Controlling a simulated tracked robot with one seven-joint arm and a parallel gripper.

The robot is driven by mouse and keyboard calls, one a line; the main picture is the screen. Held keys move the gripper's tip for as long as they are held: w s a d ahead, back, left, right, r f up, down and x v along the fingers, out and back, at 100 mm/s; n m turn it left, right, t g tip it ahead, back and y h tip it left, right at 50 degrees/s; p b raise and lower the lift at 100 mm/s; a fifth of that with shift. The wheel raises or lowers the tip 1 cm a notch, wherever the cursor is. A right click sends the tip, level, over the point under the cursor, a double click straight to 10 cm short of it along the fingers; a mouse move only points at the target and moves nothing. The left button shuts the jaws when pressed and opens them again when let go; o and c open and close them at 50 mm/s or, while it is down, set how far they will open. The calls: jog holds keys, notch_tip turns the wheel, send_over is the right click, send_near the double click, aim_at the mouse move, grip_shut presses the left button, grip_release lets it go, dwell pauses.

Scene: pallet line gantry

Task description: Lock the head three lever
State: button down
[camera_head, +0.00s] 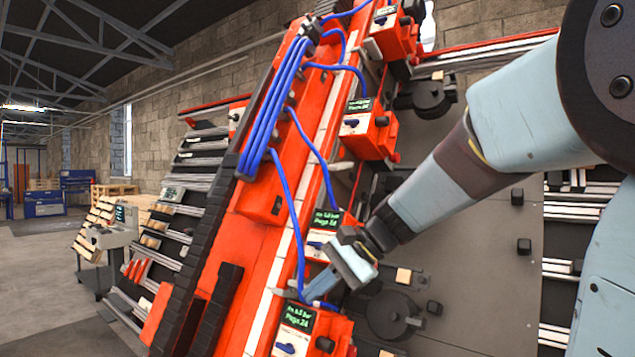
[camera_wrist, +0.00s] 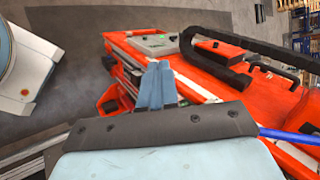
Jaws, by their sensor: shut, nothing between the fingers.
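Several orange heads with small green displays and blue levers line the tilted orange gantry beam in the head view. One head (camera_head: 368,134) is up the beam with its blue lever (camera_head: 350,123). A lower head (camera_head: 324,232) is partly covered by my wrist. The lowest head (camera_head: 313,331) has a blue lever (camera_head: 286,347) at the picture's bottom. My gripper (camera_head: 311,293) is shut and empty, close to the top of the lowest head. Its fingers also show together in the wrist view (camera_wrist: 157,84). I cannot read which head is number three, nor tell whether the fingers touch anything.
Blue hoses (camera_head: 268,110) loop from the beam to the heads and pass close to my gripper. A dark panel (camera_head: 480,270) with black round parts lies to the right. Open floor (camera_head: 50,275) lies at far left.

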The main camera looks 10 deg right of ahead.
jog(key=w+r+m+y, duration=0.3)
jog(key=w+r+y, duration=0.1)
jog(key=w, duration=0.4)
jog(key=m+t+y, duration=0.7)
jog(key=m+t, duration=0.6)
jog(key=t, duration=0.3)
send_near(341, 166)
jog(key=d+f, duration=0.4)
jog(key=shift+w+a, duration=0.15)
jog(key=shift+w, duration=0.2)
jog(key=shift+a+g, duration=0.15)
jog(key=shift+g, duration=0.25)
jog(key=shift+w+a+r, duration=0.1)
jog(key=x, duration=0.9)
jog(key=shift+a+r, duration=0.2)
jog(key=shift+r, duration=0.05)
